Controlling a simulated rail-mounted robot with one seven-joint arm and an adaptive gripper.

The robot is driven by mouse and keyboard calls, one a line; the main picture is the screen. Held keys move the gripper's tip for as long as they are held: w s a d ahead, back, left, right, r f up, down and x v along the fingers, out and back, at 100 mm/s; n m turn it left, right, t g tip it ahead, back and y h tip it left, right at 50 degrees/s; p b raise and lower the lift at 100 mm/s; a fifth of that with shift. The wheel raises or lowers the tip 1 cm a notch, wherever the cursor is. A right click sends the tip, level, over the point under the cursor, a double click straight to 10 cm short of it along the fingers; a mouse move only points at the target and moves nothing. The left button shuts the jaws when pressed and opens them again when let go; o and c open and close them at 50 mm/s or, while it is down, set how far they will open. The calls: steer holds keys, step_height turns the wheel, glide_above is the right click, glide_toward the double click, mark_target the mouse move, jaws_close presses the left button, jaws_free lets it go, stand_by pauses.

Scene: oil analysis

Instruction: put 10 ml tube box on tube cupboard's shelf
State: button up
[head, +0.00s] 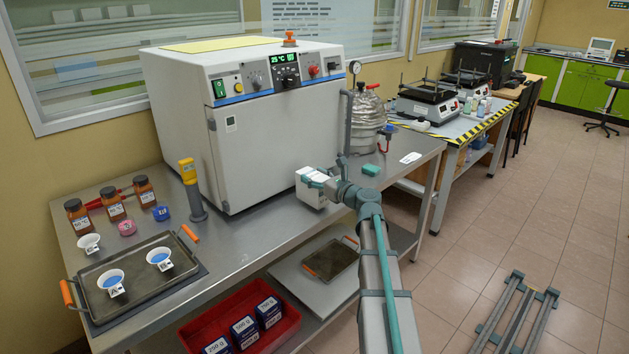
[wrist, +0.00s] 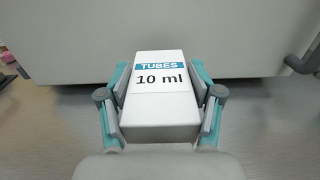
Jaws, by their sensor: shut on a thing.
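The 10 ml tube box (wrist: 160,95) is white with a blue "TUBES" label, and it fills the space between my gripper's fingers in the wrist view. My gripper (wrist: 160,80) is shut on its two sides. In the head view the same white box (head: 311,190) is in front of the large white oven, at the end of my arm, above the steel table. My gripper (head: 328,184) is partly hidden by my arm links there. I cannot tell whether the box touches the table.
The large white oven (head: 270,140) stands close behind the box. A tray with orange handles (head: 140,275), brown bottles (head: 112,203) and a yellow-topped device (head: 190,185) are at left. A red crate (head: 285,327) sits on the lower shelf. Tiled floor (head: 480,240) is open at right.

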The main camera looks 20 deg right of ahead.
steer(key=shift+f, duration=0.45)
steer(key=shift+f, duration=0.1)
steer(key=o, duration=1.5)
steer(key=shift+f, duration=0.1)
steer(key=shift+s+r, duration=0.1)
steer(key=shift+r, duration=0.1)
steer(key=v, duration=1.2)
